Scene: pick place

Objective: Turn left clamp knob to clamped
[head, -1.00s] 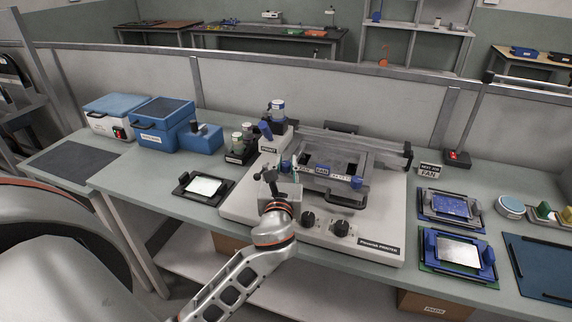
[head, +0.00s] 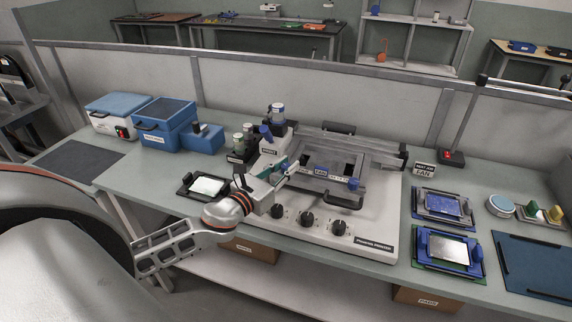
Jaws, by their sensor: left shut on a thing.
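The printer (head: 385,215) is a light-coloured base on the bench with a grey frame (head: 322,183) on top, which carries a FAN label. A blue clamp knob (head: 352,184) shows at the frame's front right corner. My left gripper (head: 290,168) is at the frame's front left corner and shut on the left clamp knob. The gripper hides that knob, so its turned position cannot be read. My right gripper is not in view.
Black dials (head: 307,219) line the printer's front. A black tray with a pale plate (head: 207,186) lies left of my gripper.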

